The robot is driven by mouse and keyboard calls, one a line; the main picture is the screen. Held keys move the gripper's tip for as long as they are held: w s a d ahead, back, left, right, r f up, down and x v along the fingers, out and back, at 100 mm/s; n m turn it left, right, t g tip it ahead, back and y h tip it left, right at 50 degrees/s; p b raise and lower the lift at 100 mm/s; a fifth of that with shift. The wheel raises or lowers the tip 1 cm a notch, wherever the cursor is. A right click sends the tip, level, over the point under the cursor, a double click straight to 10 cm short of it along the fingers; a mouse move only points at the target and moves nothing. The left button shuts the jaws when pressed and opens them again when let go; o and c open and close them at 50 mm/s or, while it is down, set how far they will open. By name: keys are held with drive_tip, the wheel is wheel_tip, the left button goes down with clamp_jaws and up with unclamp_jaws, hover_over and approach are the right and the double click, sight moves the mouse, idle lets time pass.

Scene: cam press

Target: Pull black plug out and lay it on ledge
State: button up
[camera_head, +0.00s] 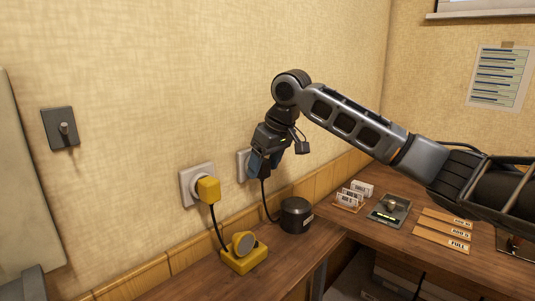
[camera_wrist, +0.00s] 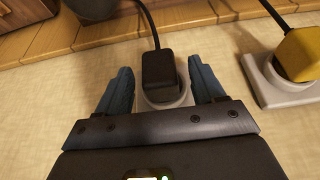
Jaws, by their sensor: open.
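The black plug (camera_wrist: 158,72) sits in a white wall socket (camera_wrist: 165,101) in the wrist view, its cord running from its far end. My gripper (camera_wrist: 161,77) is open, with one blue finger on each side of the plug and a visible gap on both sides. In the head view my gripper (camera_head: 265,163) is at the wall in front of the right socket (camera_head: 242,164) and hides the plug. The ledge (camera_head: 205,262) is the wooden surface along the wall below the sockets.
A yellow plug (camera_head: 208,189) sits in the left socket (camera_head: 190,183), its cord leading to a yellow device (camera_head: 244,257). A black cylinder (camera_head: 297,214) stands on the ledge below my gripper. Cards (camera_head: 446,230) and a small scale-like device (camera_head: 389,211) lie on the right. The ledge's front left is clear.

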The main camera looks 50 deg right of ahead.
drive_tip(key=shift+f, duration=0.2)
drive_tip(key=shift+c, duration=0.2)
drive_tip(key=c, duration=1)
drive_tip(key=shift+c, duration=0.2)
drive_tip(key=shift+s, duration=0.1)
drive_tip(key=shift+s+p, duration=0.45)
drive_tip(key=shift+s, duration=1.4)
